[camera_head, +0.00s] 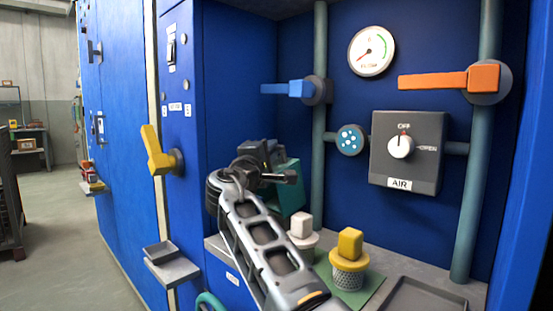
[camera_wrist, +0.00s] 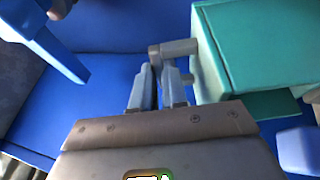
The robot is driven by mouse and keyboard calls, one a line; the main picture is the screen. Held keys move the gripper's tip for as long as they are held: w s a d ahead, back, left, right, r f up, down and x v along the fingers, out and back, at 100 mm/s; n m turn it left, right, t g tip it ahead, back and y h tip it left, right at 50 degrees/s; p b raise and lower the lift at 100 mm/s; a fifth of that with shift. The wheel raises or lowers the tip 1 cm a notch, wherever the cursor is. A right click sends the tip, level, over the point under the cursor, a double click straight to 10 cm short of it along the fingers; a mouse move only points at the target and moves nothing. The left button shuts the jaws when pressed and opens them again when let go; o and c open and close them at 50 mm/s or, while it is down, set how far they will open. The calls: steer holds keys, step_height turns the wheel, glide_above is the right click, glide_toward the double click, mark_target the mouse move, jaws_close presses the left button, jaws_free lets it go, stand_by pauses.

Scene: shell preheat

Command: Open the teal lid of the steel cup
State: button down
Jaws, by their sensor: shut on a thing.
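A teal block-like part (camera_head: 291,190), which looks like the teal lid, stands behind my gripper in the head view, partly covered by it. In the wrist view the teal part (camera_wrist: 265,50) fills the upper right, with a grey bar-like handle (camera_wrist: 178,48) reaching left from it. My gripper (camera_wrist: 160,88) has its two fingers close together at the end of this grey handle and is shut on it. In the head view my gripper (camera_head: 272,165) is at the teal part's left side. The steel cup's body cannot be made out; my arm covers that area.
A white-topped cup (camera_head: 302,228) and a yellow-topped mesh cup (camera_head: 349,262) stand on the shelf, close right of my arm. A grey tray (camera_head: 425,296) lies further right. Blue (camera_head: 290,89) and orange (camera_head: 440,80) valve levers and an AIR box (camera_head: 407,150) are behind.

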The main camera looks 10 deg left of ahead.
steer(key=shift+f, duration=0.1)
steer(key=c, duration=1.2)
jaws_free()
steer(key=shift+o, duration=0.2)
steer(key=p+v, duration=0.2)
steer(key=v, duration=0.5)
steer(key=shift+s, duration=0.35)
steer(key=shift+s+a+f, duration=0.1)
steer(key=shift+f, duration=0.05)
